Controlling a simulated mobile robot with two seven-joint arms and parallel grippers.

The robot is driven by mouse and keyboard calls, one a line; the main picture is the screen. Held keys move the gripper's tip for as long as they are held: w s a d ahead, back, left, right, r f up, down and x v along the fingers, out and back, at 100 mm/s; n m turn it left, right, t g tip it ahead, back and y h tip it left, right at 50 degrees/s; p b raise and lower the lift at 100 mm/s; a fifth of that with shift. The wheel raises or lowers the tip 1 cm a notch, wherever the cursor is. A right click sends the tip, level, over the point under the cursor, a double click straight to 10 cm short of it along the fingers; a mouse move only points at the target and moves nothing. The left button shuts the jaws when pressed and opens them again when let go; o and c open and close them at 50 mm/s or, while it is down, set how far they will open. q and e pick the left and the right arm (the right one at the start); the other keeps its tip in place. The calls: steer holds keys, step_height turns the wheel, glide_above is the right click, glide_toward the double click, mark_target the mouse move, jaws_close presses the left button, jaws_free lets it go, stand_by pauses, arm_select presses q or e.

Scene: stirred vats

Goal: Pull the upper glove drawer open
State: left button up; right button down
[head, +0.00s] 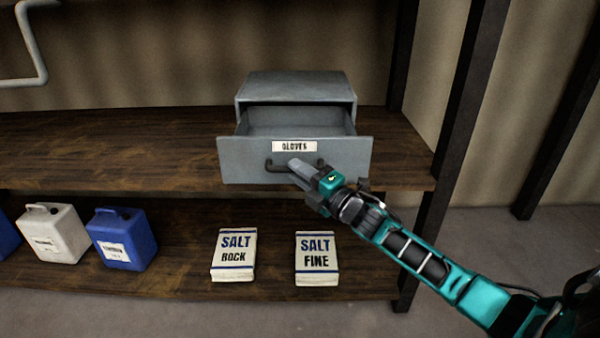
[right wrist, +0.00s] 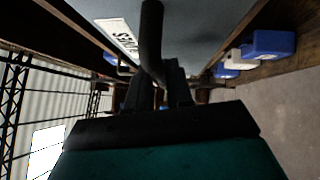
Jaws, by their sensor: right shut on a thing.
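The grey glove drawer (head: 240,160) with its "GLOVES" label stands pulled out of a small grey cabinet (head: 300,85) on the upper shelf. Its inside shows in the head view and looks empty as far as I can see. My right gripper (head: 298,168) is shut on the dark bar handle (head: 274,165) on the drawer front. In the right wrist view the handle (right wrist: 151,40) runs down between the fingers (right wrist: 158,90), and part of the label (right wrist: 118,36) shows beside it. Only one drawer shows in the head view. My left gripper is not in view.
The lower shelf holds a rock salt pack (head: 233,256), a fine salt pack (head: 316,260), a white jug (head: 54,235) and a blue jug (head: 124,240). A dark shelf post (head: 462,110) stands to the right. The upper shelf (head: 100,150) is clear left of the cabinet.

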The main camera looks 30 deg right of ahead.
steer(key=shift+s+a, duration=0.1)
steer(key=shift+s, duration=0.1)
stand_by(0.3)
steer(key=c, duration=1.1)
jaws_free()
steer(key=v, duration=1.3)
steer(key=shift+w, duration=0.1)
steer(key=s+a+f+m+g+h, duration=0.1)
steer(key=s+a+f+m+g, duration=0.3)
steer(key=s+a+f+m, duration=0.3)
steer(key=s+a+f+m+g+h, duration=0.1)
steer(key=s+a+f+m+g, duration=0.3)
steer(key=s+a+f+m, duration=0.3)
steer(key=a+f+m, duration=0.5)
steer(key=f, duration=0.2)
steer(key=shift+s+f+m+h, duration=0.25)
steer(key=shift+s+m+h, duration=0.05)
steer(key=shift+s+m, duration=0.1)
